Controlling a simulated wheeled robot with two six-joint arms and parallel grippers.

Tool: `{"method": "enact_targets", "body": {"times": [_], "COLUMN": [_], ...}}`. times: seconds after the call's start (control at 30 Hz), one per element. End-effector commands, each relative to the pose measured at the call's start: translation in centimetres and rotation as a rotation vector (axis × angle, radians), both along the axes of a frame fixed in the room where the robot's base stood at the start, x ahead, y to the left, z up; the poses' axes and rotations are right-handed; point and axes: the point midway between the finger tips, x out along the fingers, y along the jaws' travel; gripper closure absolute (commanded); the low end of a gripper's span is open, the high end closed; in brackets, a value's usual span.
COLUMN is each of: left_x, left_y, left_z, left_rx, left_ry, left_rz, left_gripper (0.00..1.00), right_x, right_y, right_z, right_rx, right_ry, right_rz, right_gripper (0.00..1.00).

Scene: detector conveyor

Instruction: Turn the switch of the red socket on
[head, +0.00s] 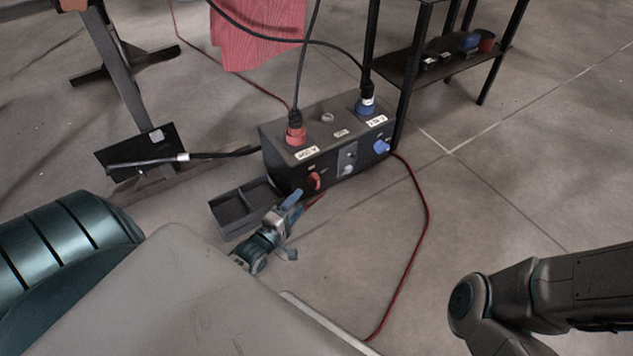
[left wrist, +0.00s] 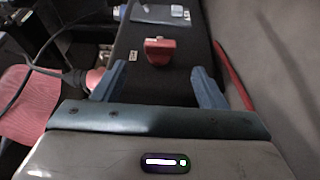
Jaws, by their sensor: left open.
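A dark power box (head: 325,118) stands on the floor. A red socket with a red plug (head: 296,134) is on its top left. The red switch (head: 314,181) is on the front face below that socket. In the left wrist view the red switch (left wrist: 158,50) sticks out ahead, roughly midway between my fingers, with a visible gap. My left gripper (head: 293,224) is open and empty in front of the box's left end; its two blue fingers also show in the left wrist view (left wrist: 158,82). My right gripper is out of view; only part of that arm shows.
A blue switch (head: 381,146) and a grey panel (head: 347,162) sit right of the red switch. A dark open tray (head: 240,207) lies left of my left gripper. A red cable (head: 426,215) runs along the floor at right. A black shelf (head: 440,62) stands behind.

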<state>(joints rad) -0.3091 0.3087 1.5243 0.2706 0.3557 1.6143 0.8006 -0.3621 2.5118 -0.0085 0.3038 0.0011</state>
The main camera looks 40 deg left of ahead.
Motion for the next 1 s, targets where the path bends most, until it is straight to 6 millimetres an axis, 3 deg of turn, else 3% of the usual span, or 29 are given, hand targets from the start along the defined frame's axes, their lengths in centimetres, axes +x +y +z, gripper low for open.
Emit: {"method": "enact_targets", "body": {"times": [0.5, 0.7, 1.0], "left_x": [8.6, 10.2, 10.4], "left_y": [0.0, 0.0, 0.0], "left_z": [-0.4, -0.1, 0.0], "left_rx": [0.004, 0.003, 0.004], "left_ry": [-0.001, 0.002, 0.003], "left_rz": [0.001, 0.001, 0.001], "left_gripper": [0.35, 0.35, 0.35], "right_x": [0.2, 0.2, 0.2], "right_y": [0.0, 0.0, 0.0], "right_z": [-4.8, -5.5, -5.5], "right_rx": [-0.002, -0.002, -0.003], "right_ry": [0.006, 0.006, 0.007], "right_rz": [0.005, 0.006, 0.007], "right_gripper": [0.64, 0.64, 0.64]}}
